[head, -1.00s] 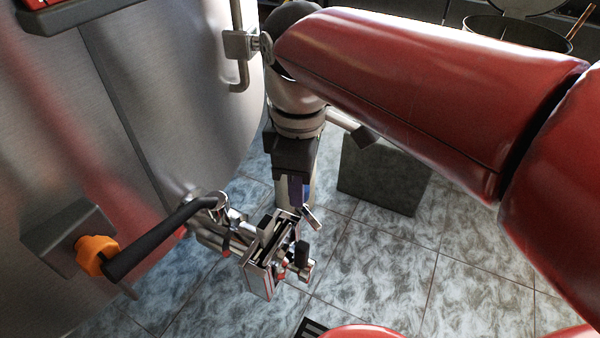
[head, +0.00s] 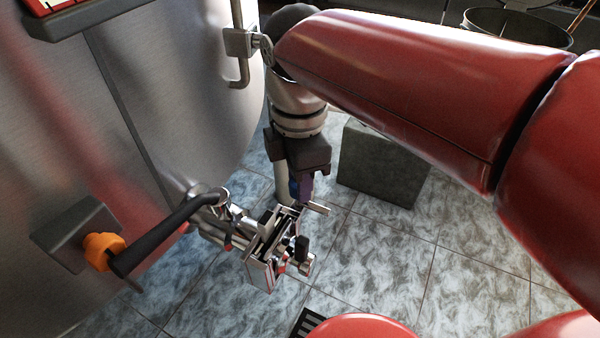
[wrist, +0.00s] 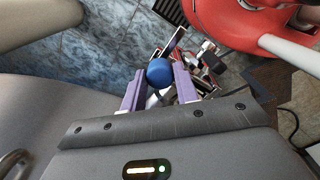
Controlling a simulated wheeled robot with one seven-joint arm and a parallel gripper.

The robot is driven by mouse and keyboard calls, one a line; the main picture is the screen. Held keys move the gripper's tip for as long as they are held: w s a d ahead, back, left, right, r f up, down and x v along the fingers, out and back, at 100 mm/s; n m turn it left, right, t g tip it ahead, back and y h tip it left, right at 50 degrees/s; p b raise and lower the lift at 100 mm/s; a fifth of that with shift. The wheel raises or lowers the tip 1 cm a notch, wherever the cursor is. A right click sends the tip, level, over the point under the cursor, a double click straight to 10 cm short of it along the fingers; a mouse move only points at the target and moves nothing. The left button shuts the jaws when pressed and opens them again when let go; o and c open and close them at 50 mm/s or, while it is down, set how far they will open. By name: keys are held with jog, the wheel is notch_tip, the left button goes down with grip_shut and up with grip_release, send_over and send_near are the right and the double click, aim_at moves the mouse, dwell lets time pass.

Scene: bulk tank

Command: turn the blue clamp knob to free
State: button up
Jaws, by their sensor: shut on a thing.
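The blue clamp knob (wrist: 159,72) sits between the two purple fingers of my gripper (wrist: 158,88) in the wrist view, and my gripper is shut on it. In the head view my gripper (head: 302,190) points down beside the metal clamp assembly (head: 268,250). There only a small blue part of the knob (head: 293,188) shows beside the purple finger; the rest is hidden. The clamp assembly, with silver plates and black handles, also shows behind the knob in the wrist view (wrist: 200,62).
The steel tank (head: 170,90) fills the left side. A dark grey block (head: 383,165) stands on the tiled floor (head: 390,260). A red rounded thing (head: 360,326) is at the bottom edge.

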jog(key=shift+s, duration=0.1)
jog(key=o, duration=1)
notch_tip(320, 180, up, 8)
jog(key=shift+s+p, duration=0.1)
jog(key=shift+p, duration=0.3)
